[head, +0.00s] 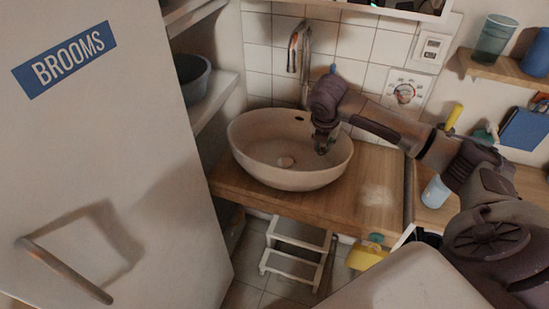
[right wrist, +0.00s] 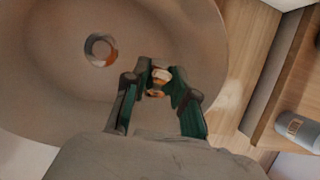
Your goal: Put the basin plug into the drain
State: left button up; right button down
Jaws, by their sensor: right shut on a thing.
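The pale oval basin (head: 262,172) sits on a wooden counter. Its drain (head: 285,161) is a small round opening in the bottom; in the right wrist view the drain (right wrist: 101,50) shows a metal ring with an orange glint, left of my fingers. My right gripper (head: 322,147) hangs over the right part of the basin. In the right wrist view its fingertips (right wrist: 158,78) are shut on the basin plug (right wrist: 161,76), a small piece with a pale top and orange-brown metal tones. The plug is apart from the drain and partly hidden by the fingers. My left gripper is not in view.
A tall faucet (head: 305,60) stands behind the basin. The wooden counter (head: 375,185) is bare at the right. A white door marked BROOMS (head: 100,150) fills the left side. A white step stool (head: 296,250) stands below.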

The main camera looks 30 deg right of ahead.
jog(key=w+a+f, duration=0.2)
jog(key=w, duration=0.1)
jog(key=w+a+f, duration=0.1)
jog(key=w+f, duration=0.1)
jog(key=w, duration=0.1)
jog(key=w+a+f, duration=0.2)
jog(key=w, duration=0.1)
jog(key=shift+a, duration=0.3)
notch_tip(320, 180, down, 4)
jog(key=shift+s+r+p, duration=0.1)
jog(key=shift+r+p, duration=0.05)
jog(key=shift+p, duration=0.3)
jog(key=shift+f, duration=0.25)
jog(key=shift+f, duration=0.15)
jog(key=c, duration=0.9)
grip_release()
jog(key=shift+c, duration=0.2)
jog(key=shift+a+r, duration=0.1)
jog(key=shift+r, duration=0.4)
jog(key=v, duration=1.1)
jog(key=shift+r, duration=0.15)
